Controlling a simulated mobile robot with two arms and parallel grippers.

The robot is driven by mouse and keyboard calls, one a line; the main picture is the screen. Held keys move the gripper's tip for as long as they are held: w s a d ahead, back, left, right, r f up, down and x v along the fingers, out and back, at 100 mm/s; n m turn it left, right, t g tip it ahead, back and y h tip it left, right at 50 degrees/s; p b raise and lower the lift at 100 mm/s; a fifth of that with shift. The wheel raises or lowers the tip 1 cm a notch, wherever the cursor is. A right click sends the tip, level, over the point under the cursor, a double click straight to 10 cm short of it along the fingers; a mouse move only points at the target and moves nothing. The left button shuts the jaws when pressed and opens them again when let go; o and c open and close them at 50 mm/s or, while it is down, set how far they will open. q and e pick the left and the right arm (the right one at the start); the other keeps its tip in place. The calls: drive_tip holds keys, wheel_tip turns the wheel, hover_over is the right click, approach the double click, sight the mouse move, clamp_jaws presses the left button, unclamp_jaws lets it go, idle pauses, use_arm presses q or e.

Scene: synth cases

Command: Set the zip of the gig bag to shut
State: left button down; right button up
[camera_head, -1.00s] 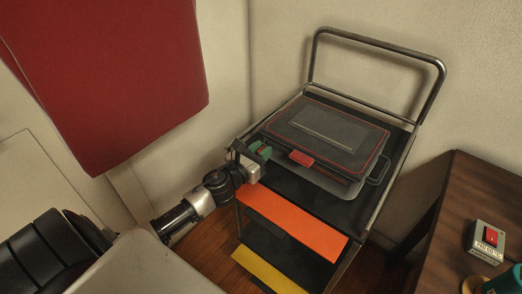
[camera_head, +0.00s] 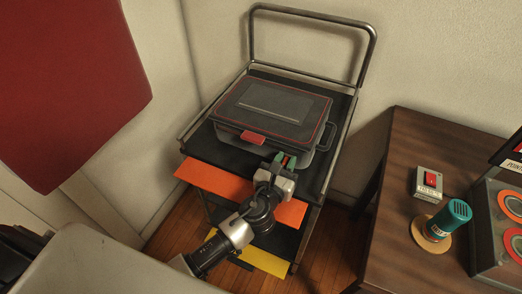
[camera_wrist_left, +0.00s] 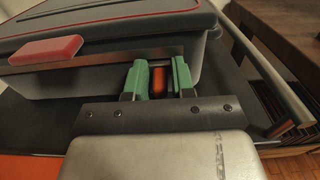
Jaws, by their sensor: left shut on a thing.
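The gig bag (camera_head: 270,108) is a grey case with a red-edged lid, lying flat on the trolley's top. The lid looks down on the body. A red tab (camera_head: 253,138) sits at the middle of its front edge; it also shows in the left wrist view (camera_wrist_left: 47,49). A thin brownish strip (camera_wrist_left: 100,63) runs along the front below the tab. My left gripper (camera_head: 284,162) is at the front right of the bag. In the left wrist view its green fingers are shut on a small orange-red piece (camera_wrist_left: 158,79), apparently the zip pull, mostly hidden between them.
The trolley (camera_head: 330,165) has a raised handle (camera_head: 312,20) behind and orange and yellow shelf edges. A brown table at right holds a red switch box (camera_head: 428,183), a teal cup-like thing (camera_head: 448,220) and a grey panel. A red hanging cloth (camera_head: 65,80) is at left.

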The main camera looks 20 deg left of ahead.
sight(300, 158)
use_arm(q)
drive_tip(key=shift+s+d, duration=0.15)
drive_tip(key=shift+d, duration=1.3)
drive_tip(key=c, duration=1.1)
unclamp_jaws()
drive_tip(key=shift+d, duration=0.1)
drive_tip(key=s, duration=0.7)
drive_tip(key=s+a, duration=0.1)
drive_tip(key=s, duration=0.2)
drive_tip(key=shift+s+b, duration=0.35)
drive_tip(key=shift+s, duration=0.05)
drive_tip(key=shift+f, duration=0.1)
